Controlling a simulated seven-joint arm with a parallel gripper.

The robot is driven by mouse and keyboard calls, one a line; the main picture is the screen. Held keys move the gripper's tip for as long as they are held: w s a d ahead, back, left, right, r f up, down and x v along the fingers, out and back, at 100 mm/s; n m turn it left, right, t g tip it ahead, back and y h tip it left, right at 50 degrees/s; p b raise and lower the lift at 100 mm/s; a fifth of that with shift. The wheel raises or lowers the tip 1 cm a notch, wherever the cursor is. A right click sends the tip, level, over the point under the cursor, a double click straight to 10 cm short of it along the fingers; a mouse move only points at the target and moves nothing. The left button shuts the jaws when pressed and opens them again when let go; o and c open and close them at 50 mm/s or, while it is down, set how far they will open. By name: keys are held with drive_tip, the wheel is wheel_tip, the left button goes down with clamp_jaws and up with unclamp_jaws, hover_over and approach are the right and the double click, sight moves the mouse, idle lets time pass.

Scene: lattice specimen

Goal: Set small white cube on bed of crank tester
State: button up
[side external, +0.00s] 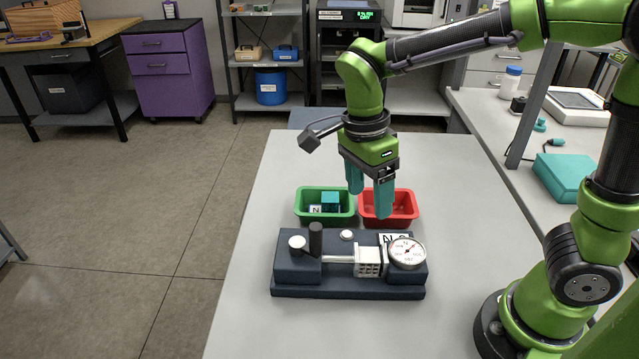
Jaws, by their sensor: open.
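The crank tester (297,268) is a dark block on a base on the table, with a dark upright handle, a metal rod and a round dial gauge (406,252). A small white lattice-like cube (370,262) sits on the tester's bed between the rod and the gauge. I cannot tell whether it touches both sides. My gripper (369,204) is above and behind the tester, over the inner sides of the two bins. Its teal fingers point down, apart, with nothing seen between them.
A green bin (309,220) behind the tester holds a teal block (330,200) and a white piece marked N. A red bin (404,222) stands to its right; its inside is partly hidden by my fingers. The grey table (300,330) is clear in front and to the left.

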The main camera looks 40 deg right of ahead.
drive_tip(key=s+d+r+n+t+y, duration=0.1)
drive_tip(key=s+d+r+n+t, duration=0.2)
drive_tip(key=n, duration=0.5)
drive_tip(key=s+d+r+n+t+y, duration=0.1)
drive_tip(key=s+d+r+n+t, duration=0.1)
drive_tip(key=n+t, duration=0.3)
drive_tip(key=s+d+n, duration=0.1)
drive_tip(key=n, duration=0.3)
drive_tip(key=shift+s+r+t+y, duration=0.3)
drive_tip(key=shift+s+r, duration=0.1)
drive_tip(key=shift+c, duration=0.2)
